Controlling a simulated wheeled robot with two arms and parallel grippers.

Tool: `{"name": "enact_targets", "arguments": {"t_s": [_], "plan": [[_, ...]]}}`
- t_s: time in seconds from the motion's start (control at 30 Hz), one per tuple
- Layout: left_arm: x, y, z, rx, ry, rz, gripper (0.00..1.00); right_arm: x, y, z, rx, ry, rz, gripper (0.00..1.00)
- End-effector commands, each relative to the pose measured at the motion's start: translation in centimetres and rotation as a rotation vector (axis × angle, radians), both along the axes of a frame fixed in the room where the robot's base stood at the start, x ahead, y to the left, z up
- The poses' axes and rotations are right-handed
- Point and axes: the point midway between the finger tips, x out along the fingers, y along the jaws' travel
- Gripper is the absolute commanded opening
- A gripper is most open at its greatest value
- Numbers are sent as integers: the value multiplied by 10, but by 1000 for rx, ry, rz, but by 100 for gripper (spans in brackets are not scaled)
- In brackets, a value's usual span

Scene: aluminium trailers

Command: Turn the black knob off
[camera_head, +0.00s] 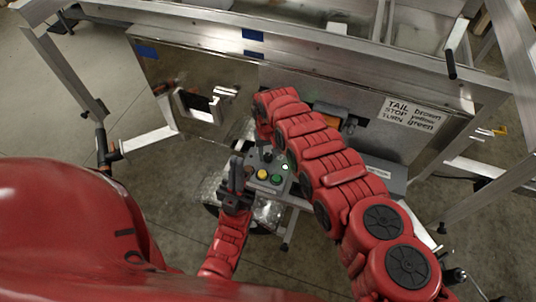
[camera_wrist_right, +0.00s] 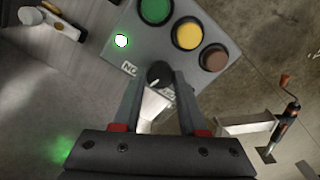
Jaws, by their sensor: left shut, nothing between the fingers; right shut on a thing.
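The black knob (camera_wrist_right: 159,73) sits on a grey control box (camera_wrist_right: 128,62) in the right wrist view. My right gripper (camera_wrist_right: 159,84) has its fingertips on either side of the knob and is shut on it. In the head view the control box (camera_head: 258,187) stands low in front of the trailer, and my right gripper (camera_head: 267,153) reaches down to its back edge. The knob is hard to make out there. A small light (camera_wrist_right: 121,40) on the box glows white-green. My left gripper (camera_head: 237,174) is shut and empty, just left of the box.
The box also carries a green button (camera_wrist_right: 155,9), a yellow button (camera_wrist_right: 187,34) and a brownish-red button (camera_wrist_right: 214,58). The aluminium trailer (camera_head: 200,65) stands behind it, with a white lettered sign (camera_head: 411,113) at right. Concrete floor shows open at far left.

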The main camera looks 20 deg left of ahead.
Motion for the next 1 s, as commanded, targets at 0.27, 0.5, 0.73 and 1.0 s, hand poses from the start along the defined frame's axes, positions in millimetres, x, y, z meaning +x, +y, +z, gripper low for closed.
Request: {"name": "enact_targets", "arguments": {"t_s": [0.27,0.5,0.73,1.0], "plan": [[0,0,-21,0,0,0,0,1,-1,-4,1,-1,261,0],[0,0,-40,0,0,0,0,2,-1,-4,0,-2,490,0],[0,0,-59,0,0,0,0,2,-1,-4,1,-4,698,0],[0,0,-76,0,0,0,0,0,-1,-4,0,2,889,0]]}}
